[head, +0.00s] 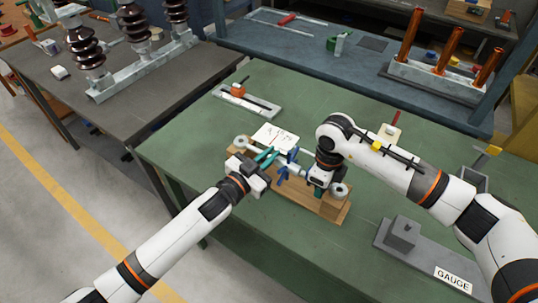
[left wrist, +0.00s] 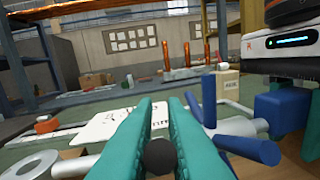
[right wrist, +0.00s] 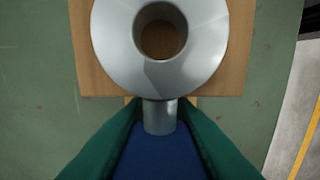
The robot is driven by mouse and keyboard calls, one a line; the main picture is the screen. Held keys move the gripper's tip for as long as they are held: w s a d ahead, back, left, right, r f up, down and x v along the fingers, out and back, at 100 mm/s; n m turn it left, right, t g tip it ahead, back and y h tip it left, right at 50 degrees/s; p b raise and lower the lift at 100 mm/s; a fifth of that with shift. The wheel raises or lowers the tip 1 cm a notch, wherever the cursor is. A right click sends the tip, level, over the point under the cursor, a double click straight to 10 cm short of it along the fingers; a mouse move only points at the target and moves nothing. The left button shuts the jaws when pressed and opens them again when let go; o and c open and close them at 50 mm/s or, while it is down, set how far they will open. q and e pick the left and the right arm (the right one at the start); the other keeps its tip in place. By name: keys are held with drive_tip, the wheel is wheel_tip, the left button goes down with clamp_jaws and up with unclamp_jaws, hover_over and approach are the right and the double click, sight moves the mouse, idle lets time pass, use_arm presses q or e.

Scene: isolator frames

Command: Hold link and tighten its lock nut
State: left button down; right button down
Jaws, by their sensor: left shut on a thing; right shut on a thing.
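The link lies along a wooden block (head: 327,208), with a grey ring eye at the left end (head: 240,142) and another at the right end (head: 339,190). Blue prongs (head: 289,158), apparently the lock nut's, stand around its middle; they also show in the left wrist view (left wrist: 241,147). My left gripper (head: 267,156) has its teal fingers shut on a dark round-ended piece (left wrist: 160,157) beside the prongs; I cannot tell what it belongs to. My right gripper (head: 317,187) is shut on a blue part of the link (right wrist: 160,155), behind the right eye's grey shank (right wrist: 160,118).
A paper sheet (head: 275,137) and a grey slotted plate (head: 247,102) lie behind the block. A grey gauge plate (head: 425,258) is at the front right. The green table (head: 195,140) is clear left of the block. Other benches stand behind.

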use_arm(q)
drive_tip(key=shift+w+r, duration=0.1)
drive_tip(key=shift+r, duration=0.05)
use_arm(e)
drive_tip(key=shift+r, duration=0.1)
use_arm(q)
drive_tip(key=shift+w+d+r+g+y, duration=0.15)
drive_tip(key=shift+w+r+g+y, duration=0.05)
drive_tip(key=shift+g+y, duration=0.25)
drive_tip(key=shift+w+d+r+g+y, duration=0.2)
drive_tip(key=shift+w+g+y, duration=0.2)
drive_tip(key=shift+g+y, duration=0.35)
drive_tip(key=g+y, duration=0.1)
drive_tip(key=w+g, duration=0.1)
drive_tip(key=d+g+y, duration=0.1)
drive_tip(key=g, duration=0.1)
drive_tip(key=shift+w+f+n+y, duration=0.1)
drive_tip(key=shift+w+n+y, duration=0.2)
drive_tip(key=shift+n, duration=0.1)
drive_tip(key=shift+w+d+f+g+y, duration=0.1)
drive_tip(key=shift+w+f+g+y, duration=0.1)
drive_tip(key=shift+g+y, duration=0.5)
drive_tip(key=c, duration=1.5)
unclamp_jaws()
